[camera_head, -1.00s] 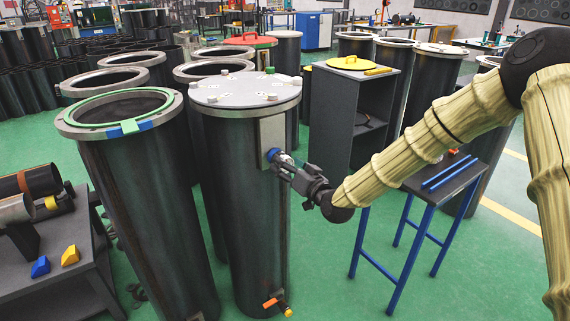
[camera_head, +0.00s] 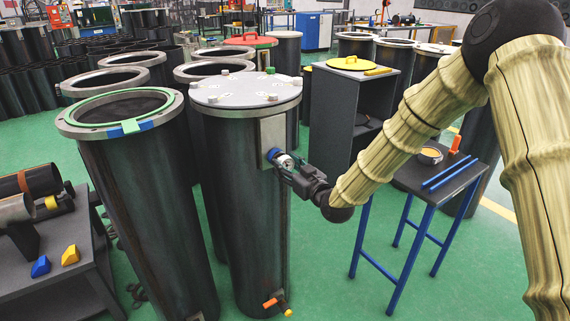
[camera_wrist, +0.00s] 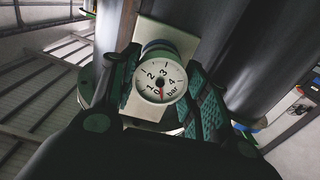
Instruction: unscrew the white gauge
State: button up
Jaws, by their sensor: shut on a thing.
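The white gauge (camera_wrist: 160,80) faces the wrist camera, with a round dial marked in bar and a red pointer near 0. It sits at a blue fitting on a pale plate (camera_wrist: 166,38) on the side of the dark cylinder with the closed grey lid. In the head view the gauge (camera_head: 284,160) shows as a small white piece beside the blue fitting (camera_head: 273,154). My gripper (camera_head: 287,169) is shut on the gauge, with one green-padded finger on each side of it in the wrist view. The fingertips' contact is partly hidden.
The lidded cylinder (camera_head: 245,200) stands beside an open cylinder with a green ring (camera_head: 120,127). A low valve with an orange handle (camera_head: 271,303) projects near its foot. A blue-legged stand (camera_head: 410,230) and a dark cabinet (camera_head: 340,120) stand to the right. Green floor lies between.

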aim_at(288, 166)
jog(key=n, duration=0.4)
jog(key=shift+w, duration=0.1)
jog(key=shift+d, duration=0.1)
jog(key=shift+v, duration=1.15)
jog(key=shift+s+d, duration=0.2)
jog(key=shift+s, duration=0.3)
jog(key=shift+v, duration=1.55)
